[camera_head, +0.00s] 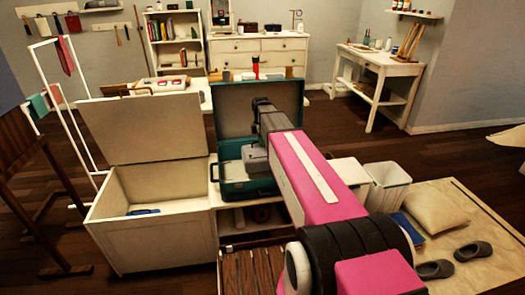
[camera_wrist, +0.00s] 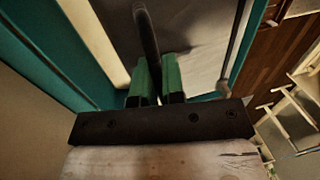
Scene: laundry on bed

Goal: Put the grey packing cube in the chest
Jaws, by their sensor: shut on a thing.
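The grey packing cube (camera_head: 256,160) is in the open teal suitcase (camera_head: 231,178), partly hidden by my arm. Its grey side also shows in the wrist view (camera_wrist: 196,32). My gripper (camera_wrist: 158,74) has its green fingertips closed on a dark loop, apparently the cube's handle (camera_wrist: 146,30). In the head view my arm hides the fingertips. I cannot tell whether the cube is lifted off the suitcase floor. The white chest (camera_head: 152,240) stands left of the suitcase with its lid (camera_head: 145,128) raised. A blue item (camera_head: 143,212) lies inside it.
The suitcase lid (camera_head: 232,122) stands open behind the cube. Bottles and small items stand behind it. A white bin (camera_head: 388,185), a cushion (camera_head: 436,211) and dark slippers (camera_head: 472,250) are at the right. A white drying rack (camera_head: 70,120) stands left of the chest.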

